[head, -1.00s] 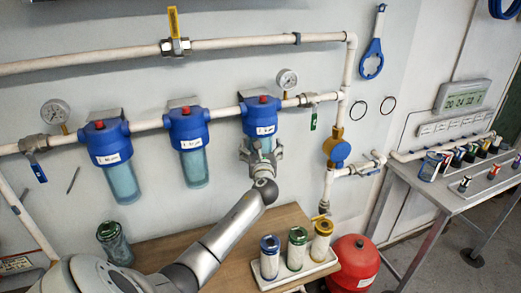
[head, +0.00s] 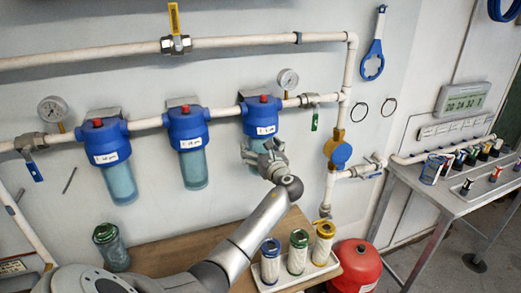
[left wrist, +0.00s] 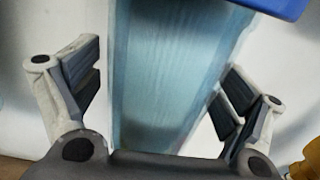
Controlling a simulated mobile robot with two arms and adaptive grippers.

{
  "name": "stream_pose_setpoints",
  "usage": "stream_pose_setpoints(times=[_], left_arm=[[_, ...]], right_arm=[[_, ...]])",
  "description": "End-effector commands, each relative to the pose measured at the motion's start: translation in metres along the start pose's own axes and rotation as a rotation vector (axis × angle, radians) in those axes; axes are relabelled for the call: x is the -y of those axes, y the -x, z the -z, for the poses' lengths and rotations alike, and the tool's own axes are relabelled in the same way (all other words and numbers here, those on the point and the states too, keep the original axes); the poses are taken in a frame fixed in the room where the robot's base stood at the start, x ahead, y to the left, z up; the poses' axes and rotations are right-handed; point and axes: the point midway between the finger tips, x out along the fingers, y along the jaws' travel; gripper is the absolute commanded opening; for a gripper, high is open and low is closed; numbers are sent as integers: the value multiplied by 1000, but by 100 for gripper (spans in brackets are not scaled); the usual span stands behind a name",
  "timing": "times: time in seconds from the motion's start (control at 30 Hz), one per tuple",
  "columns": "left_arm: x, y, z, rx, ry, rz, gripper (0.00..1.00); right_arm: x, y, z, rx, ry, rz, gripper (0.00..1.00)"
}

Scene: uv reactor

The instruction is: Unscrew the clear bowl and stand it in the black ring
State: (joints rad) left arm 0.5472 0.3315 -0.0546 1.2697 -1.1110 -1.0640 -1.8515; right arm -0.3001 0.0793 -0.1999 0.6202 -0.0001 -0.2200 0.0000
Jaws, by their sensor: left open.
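Three blue filter heads hang on the wall pipe, each with a pale blue clear bowl. My left gripper (head: 264,155) is open at the right-hand bowl (head: 256,143), below its blue head (head: 259,117). In the left wrist view that bowl (left wrist: 165,75) stands between the two spread fingers, with gaps at both sides. The bowl is still up against its head. The middle bowl (head: 194,168) and left bowl (head: 120,182) hang free of the gripper. I cannot make out a black ring on the bench; two thin dark rings (head: 359,111) hang on the wall. My right gripper is out of view.
On the wooden bench (head: 165,252) a white tray (head: 322,270) holds three capped cartridges. A red tank (head: 356,266) is beside the bench. A blue wrench (head: 373,58) hangs on the wall.

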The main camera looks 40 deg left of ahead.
Motion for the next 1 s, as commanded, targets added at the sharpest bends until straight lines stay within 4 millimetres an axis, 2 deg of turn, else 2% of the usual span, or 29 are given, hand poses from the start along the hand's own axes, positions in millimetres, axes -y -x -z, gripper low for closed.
stream_pose_setpoints(times=[0.4,0.73,1.0], left_arm=[[1,0,4,-1,2,-261,93],[0,0,0,0,0,-299,93],[0,0,0,0,0,-297,59]], right_arm=[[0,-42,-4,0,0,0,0],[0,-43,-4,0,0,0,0],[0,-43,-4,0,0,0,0]])
